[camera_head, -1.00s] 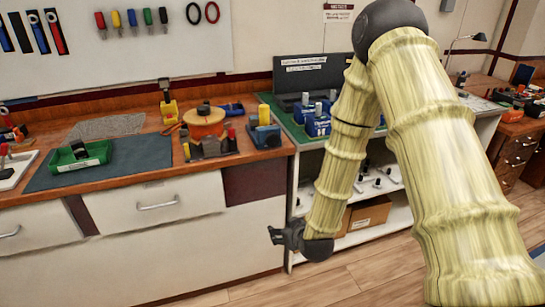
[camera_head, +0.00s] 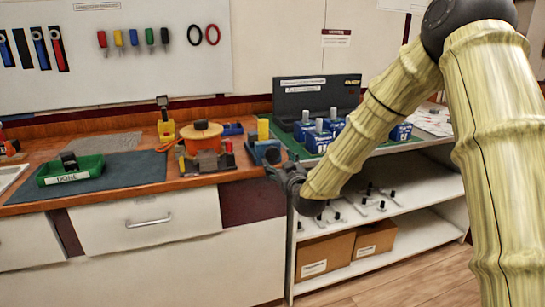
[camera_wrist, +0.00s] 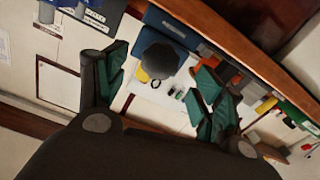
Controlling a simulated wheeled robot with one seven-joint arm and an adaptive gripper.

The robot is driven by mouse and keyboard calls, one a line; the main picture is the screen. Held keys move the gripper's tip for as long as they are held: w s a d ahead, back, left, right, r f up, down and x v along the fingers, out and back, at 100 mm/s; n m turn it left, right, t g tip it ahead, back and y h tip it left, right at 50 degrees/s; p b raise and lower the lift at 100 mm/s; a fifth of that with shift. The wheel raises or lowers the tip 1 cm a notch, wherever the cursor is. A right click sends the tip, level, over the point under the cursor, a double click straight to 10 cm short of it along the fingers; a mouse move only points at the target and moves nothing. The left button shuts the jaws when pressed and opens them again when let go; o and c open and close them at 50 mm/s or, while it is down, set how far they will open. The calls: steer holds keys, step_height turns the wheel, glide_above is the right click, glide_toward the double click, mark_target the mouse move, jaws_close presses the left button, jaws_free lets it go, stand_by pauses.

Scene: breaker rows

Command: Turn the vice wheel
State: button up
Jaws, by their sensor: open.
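A small blue vice (camera_head: 264,149) with a yellow block stands at the right front corner of the wooden bench in the head view. My gripper (camera_head: 277,171) is just in front of and below it, close to the bench edge; I cannot tell whether it touches the vice. In the wrist view my gripper (camera_wrist: 163,80) is open, its two green-padded fingers wide apart. A dark, many-sided knob (camera_wrist: 160,60), which looks like the vice wheel, shows between the fingers, in front of a blue body (camera_wrist: 172,27). The wheel is not clear in the head view.
An orange spool (camera_head: 201,134) and tools stand left of the vice. A green tray (camera_head: 69,171) marked DONE lies on a dark mat (camera_head: 140,171). Several blue boxes (camera_head: 318,139) sit on the right-hand bench. Open shelves with cartons (camera_head: 325,256) are below my forearm.

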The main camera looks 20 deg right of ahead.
mark_target(274, 156)
steer(key=shift+w+a, duration=0.15)
steer(key=shift+w, duration=3.25)
steer(key=c, duration=1)
